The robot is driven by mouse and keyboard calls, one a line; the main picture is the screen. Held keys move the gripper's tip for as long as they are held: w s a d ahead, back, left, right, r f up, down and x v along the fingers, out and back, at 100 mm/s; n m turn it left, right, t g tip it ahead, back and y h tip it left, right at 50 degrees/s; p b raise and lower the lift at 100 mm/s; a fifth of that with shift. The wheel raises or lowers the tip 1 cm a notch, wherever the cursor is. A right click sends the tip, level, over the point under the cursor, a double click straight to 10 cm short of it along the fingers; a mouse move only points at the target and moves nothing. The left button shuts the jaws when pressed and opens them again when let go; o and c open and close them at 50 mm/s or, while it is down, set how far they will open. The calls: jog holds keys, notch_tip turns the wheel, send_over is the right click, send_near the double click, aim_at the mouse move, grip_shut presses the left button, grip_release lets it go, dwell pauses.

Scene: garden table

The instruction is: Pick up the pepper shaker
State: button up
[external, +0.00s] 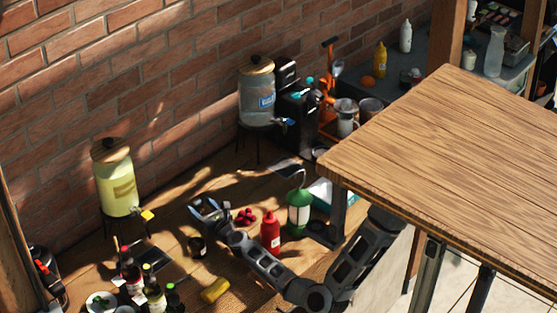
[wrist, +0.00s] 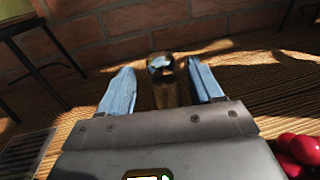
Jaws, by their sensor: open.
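The pepper shaker (wrist: 162,68), a small upright piece with a shiny domed metal top and a brownish body, stands between my fingers in the wrist view. Its lower part is hidden by my gripper. My gripper (wrist: 160,90) is open, with one blue finger on each side of the shaker. Gaps show on both sides, wider on the left. In the external view my gripper (external: 207,209) is low over the wooden table, and I cannot make out the shaker clearly there.
Red fruit (external: 245,216) lies close right of my gripper; it also shows in the wrist view (wrist: 298,150). A yellow dispenser (external: 116,182) stands by the brick wall.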

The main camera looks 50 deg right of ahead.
aim_at(194, 200)
jog(key=shift+w+d+r, duration=0.1)
jog(key=shift+w+d, duration=0.15)
jog(key=shift+w, duration=1)
jog(key=shift+w+d, duration=0.25)
jog(key=shift+w, duration=0.95)
jog(key=shift+c, duration=0.5)
jog(key=c, duration=1)
